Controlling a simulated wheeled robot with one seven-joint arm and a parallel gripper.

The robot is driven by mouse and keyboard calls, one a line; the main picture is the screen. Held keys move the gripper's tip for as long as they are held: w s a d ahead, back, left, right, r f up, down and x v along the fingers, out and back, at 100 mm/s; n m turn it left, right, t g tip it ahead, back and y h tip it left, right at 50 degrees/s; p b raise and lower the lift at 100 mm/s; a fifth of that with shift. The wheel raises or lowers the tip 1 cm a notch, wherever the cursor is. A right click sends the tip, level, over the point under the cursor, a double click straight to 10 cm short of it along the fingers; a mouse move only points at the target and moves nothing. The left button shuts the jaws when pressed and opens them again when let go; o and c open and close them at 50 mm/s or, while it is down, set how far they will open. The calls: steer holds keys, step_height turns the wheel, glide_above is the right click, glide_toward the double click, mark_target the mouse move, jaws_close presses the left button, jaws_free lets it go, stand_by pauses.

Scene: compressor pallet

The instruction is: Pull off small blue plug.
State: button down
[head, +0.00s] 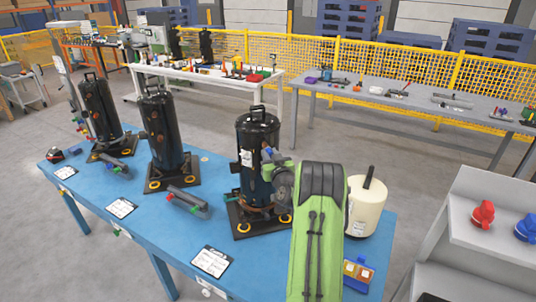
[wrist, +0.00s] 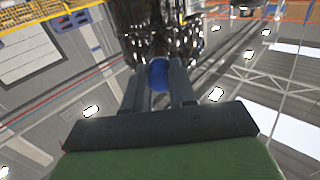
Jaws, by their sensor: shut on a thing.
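The small blue plug (wrist: 158,75) sits between the two grey fingers of my gripper (wrist: 158,82) in the wrist view, against the dark compressor. My gripper is shut on it. In the head view my gripper (head: 269,158) is at the upper right side of the nearest black compressor (head: 257,135), which stands upright on its dark base plate. My green arm hides part of the compressor's right side. Whether the plug is still seated in its port cannot be told.
The compressor stands on a blue table (head: 150,222) with two more black compressors (head: 163,130) to the left. A cream canister (head: 366,208) stands just right of my arm. A clipboard (head: 211,261) lies near the front edge. A grey shelf with red and blue knobs is at right.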

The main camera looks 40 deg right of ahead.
steer(key=shift+b+v, duration=2.65)
steer(key=shift+b, duration=0.5)
